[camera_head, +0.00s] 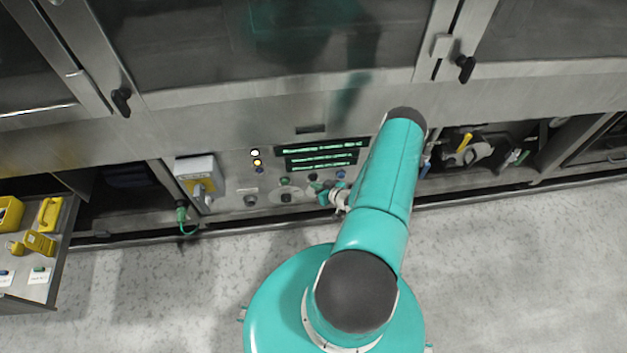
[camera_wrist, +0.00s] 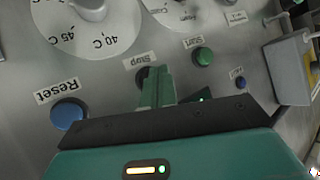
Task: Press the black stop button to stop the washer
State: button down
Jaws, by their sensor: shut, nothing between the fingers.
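The black stop button (camera_wrist: 142,76) is in the wrist view under an upside-down "Stop" label (camera_wrist: 139,60). My gripper's shut finger covers its right part. In the head view the stop button (camera_head: 312,177) is a small dark spot on the washer's control panel (camera_head: 232,176). My gripper (camera_wrist: 158,72) is shut and empty, its tip overlapping the button's edge in the picture; I cannot tell whether it touches. In the head view my gripper (camera_head: 325,191) is small at the panel, partly behind my arm.
The blue reset button (camera_wrist: 69,114) and green start button (camera_wrist: 203,56) flank the stop button. A dial (camera_wrist: 92,14) lies beyond it. A grey box (camera_head: 197,178) juts out left of the panel. A cart with yellow tools (camera_head: 62,262) stands at far left. The floor in front is clear.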

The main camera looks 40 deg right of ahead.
jog(key=shift+w+d, duration=0.3)
jog(key=shift+w, duration=0.15)
dwell(0.6)
dwell(0.4)
jog(key=shift+s+a, duration=0.55)
jog(key=shift+s, duration=0.25)
jog(key=s+a, duration=0.2)
jog(key=s, duration=0.2)
jog(key=shift+s+a, duration=0.1)
jog(key=shift+a, duration=0.3)
dwell(0.6)
